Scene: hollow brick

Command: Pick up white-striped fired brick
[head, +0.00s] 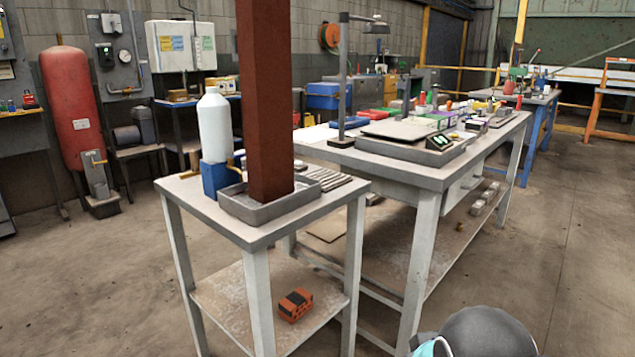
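A small orange block with dark patches (295,305) lies on the lower shelf of the near small table, close to its front right leg. It is the only brick-like thing I can make out, and I cannot make out white stripes on it. My gripper is not seen. Only a dark grey rounded part of my arm with a teal edge shows at the bottom right, apart from the block.
The near small table (178,187) has legs around its lower shelf (228,300). A tall red-brown post (265,100) rises from a grey tray (252,211) beside a white bottle (214,125). A long workbench (425,178) adjoins. Floor (560,230) at right is clear.

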